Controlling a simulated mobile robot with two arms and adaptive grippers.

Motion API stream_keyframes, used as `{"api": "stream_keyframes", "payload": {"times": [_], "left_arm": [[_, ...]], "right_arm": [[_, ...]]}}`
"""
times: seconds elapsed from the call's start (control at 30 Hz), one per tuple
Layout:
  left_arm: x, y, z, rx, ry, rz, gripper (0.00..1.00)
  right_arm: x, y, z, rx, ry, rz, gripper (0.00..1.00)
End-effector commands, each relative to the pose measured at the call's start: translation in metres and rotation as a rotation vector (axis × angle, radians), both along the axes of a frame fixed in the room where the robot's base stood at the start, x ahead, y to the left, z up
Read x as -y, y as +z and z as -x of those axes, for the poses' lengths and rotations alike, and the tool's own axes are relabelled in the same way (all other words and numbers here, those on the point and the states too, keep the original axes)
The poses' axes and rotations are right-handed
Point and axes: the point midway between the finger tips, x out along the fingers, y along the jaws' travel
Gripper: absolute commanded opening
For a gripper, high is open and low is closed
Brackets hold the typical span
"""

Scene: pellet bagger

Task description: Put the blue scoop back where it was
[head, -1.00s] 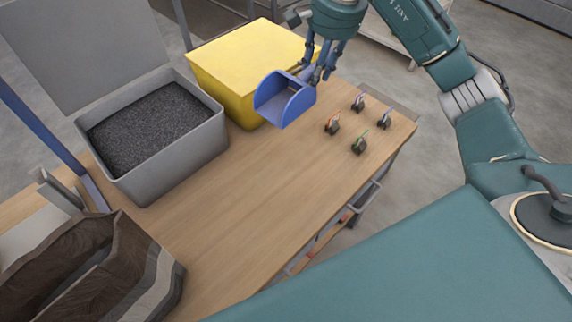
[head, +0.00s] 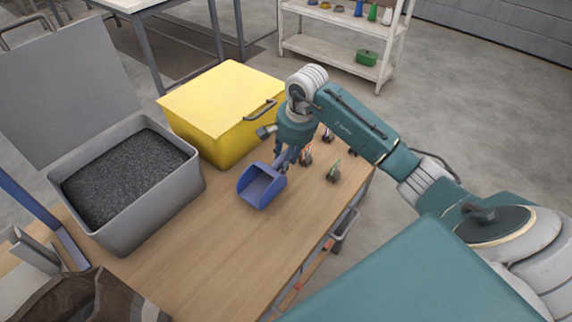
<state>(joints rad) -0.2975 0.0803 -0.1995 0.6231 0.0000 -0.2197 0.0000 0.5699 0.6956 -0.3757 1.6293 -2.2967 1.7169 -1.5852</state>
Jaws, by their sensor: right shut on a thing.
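The blue scoop (head: 262,186) is in front of the yellow box, over the wooden table (head: 220,250), with its open mouth toward the lower left. My right gripper (head: 284,160) is shut on the scoop's handle at its back end. The scoop is low over the table top or touching it; I cannot tell which. The fingers and the handle partly hide each other. My left gripper is not in view.
A grey bin (head: 185,200) of dark pellets stands left with its lid up. A yellow lidded box (head: 215,95) stands behind the scoop. Several small clips, one green-handled (head: 334,171), stand right of the gripper. A brown bag (head: 85,300) is at lower left. The table's front middle is clear.

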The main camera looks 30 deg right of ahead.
Motion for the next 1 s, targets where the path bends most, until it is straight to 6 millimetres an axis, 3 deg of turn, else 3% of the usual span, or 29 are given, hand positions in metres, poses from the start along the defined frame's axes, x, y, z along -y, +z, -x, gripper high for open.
{"api": "stream_keyframes", "payload": {"times": [0.2,0.53,0.57,0.63,1.0], "left_arm": [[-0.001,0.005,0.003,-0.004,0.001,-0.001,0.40],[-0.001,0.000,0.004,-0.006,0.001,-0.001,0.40],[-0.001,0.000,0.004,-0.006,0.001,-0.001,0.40],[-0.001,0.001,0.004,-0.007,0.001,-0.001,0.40],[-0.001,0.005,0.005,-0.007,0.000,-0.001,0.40]], "right_arm": [[-0.001,-0.028,0.000,-0.001,-0.001,-0.002,0.00],[0.000,-0.033,0.000,0.000,0.000,0.000,0.00],[0.000,-0.033,0.000,-0.001,0.001,0.001,0.33],[0.000,-0.031,0.000,-0.001,0.001,0.000,0.47],[-0.001,-0.027,0.000,0.000,0.000,-0.001,0.50]]}}
